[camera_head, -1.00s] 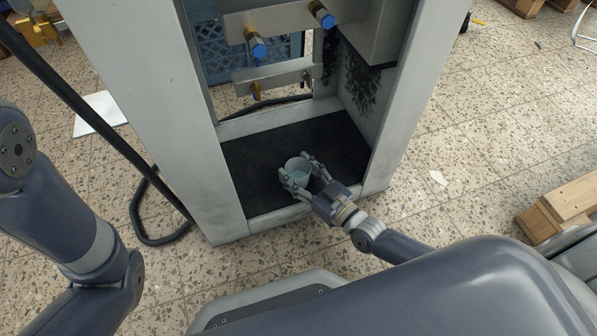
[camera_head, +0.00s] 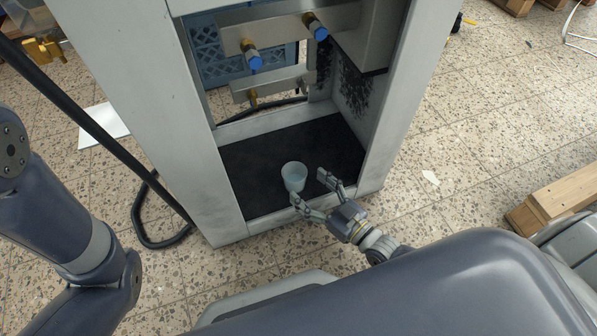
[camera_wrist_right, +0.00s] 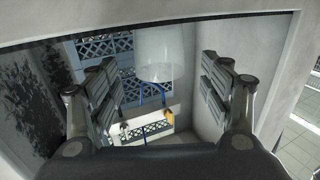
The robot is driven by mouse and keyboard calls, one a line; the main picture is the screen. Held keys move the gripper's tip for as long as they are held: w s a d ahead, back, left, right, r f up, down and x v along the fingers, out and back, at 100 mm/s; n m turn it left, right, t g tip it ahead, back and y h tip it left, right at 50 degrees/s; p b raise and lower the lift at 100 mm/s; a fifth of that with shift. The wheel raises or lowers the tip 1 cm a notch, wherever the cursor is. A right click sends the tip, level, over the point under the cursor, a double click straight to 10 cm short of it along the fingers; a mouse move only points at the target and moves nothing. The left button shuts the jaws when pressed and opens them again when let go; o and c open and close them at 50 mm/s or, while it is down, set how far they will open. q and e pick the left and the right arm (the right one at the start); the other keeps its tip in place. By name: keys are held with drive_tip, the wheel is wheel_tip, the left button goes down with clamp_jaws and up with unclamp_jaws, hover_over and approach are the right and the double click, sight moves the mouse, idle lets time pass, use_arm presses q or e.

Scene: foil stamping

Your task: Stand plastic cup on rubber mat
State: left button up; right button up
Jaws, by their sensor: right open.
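The plastic cup (camera_head: 294,176) is small, pale and translucent. It stands upright on the black rubber mat (camera_head: 262,157) in the bottom of the grey frame, towards the mat's front edge. My right gripper (camera_head: 309,187) is open and empty, just in front and to the right of the cup, with its fingers spread. In the right wrist view the cup (camera_wrist_right: 160,52) shows upside down beyond the open fingers, between them and apart from both. My left gripper is out of view; only my left arm shows.
Grey posts (camera_head: 150,130) flank the mat, and a low sill (camera_head: 268,219) runs along its front. Blue-capped fittings (camera_head: 253,58) hang above the back. A black hose (camera_head: 137,211) lies on the floor at left. Wooden planks (camera_head: 556,202) lie at right.

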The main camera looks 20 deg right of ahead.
drive_tip(key=p+v, duration=0.1)
drive_tip(key=v, duration=0.5)
drive_tip(key=shift+p, duration=0.4)
